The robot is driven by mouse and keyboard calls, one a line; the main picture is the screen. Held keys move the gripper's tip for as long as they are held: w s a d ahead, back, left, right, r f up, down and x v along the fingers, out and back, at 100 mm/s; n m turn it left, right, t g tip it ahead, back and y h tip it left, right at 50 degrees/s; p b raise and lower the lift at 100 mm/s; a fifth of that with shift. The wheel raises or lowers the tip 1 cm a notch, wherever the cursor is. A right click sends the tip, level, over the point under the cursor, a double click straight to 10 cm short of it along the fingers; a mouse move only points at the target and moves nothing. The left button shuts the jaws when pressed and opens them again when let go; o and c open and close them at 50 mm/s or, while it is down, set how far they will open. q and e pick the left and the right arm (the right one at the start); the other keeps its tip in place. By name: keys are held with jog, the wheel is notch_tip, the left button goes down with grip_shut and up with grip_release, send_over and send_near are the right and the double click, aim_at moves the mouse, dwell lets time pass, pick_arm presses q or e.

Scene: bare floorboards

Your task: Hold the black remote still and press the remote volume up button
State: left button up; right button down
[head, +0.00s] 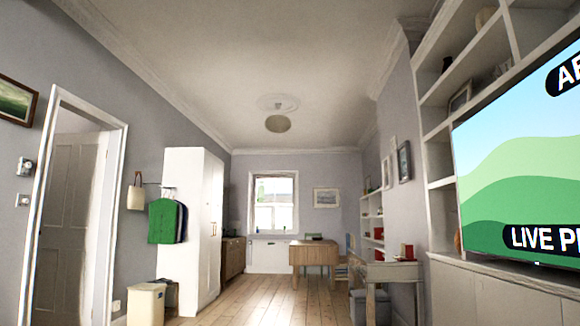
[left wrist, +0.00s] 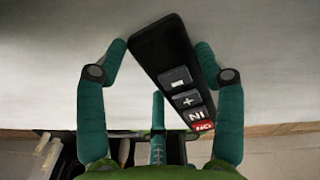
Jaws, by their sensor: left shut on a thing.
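The black remote (left wrist: 165,48) shows in the left wrist view, tilted, its button face toward the camera. Its light-marked keys are a minus-like button, a plus button (left wrist: 188,101), one with letters and a red one at the lower end. My left gripper (left wrist: 161,50) has teal fingers on both sides of the remote and is shut on it. A third, shorter teal finger stands below, near the remote's lower left. Nothing is seen pressing the plus button. Neither the remote nor either gripper shows in the head view. My right gripper is not in view.
The head view shows a room with a large screen (head: 520,170) on the right shelving, a wooden table (head: 313,254) at the back, a desk (head: 385,272) at right, a white wardrobe (head: 190,220) and a bin (head: 146,303) at left. The middle floorboards (head: 275,303) are clear.

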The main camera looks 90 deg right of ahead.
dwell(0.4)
pick_arm(q)
jog(key=o, duration=1.3)
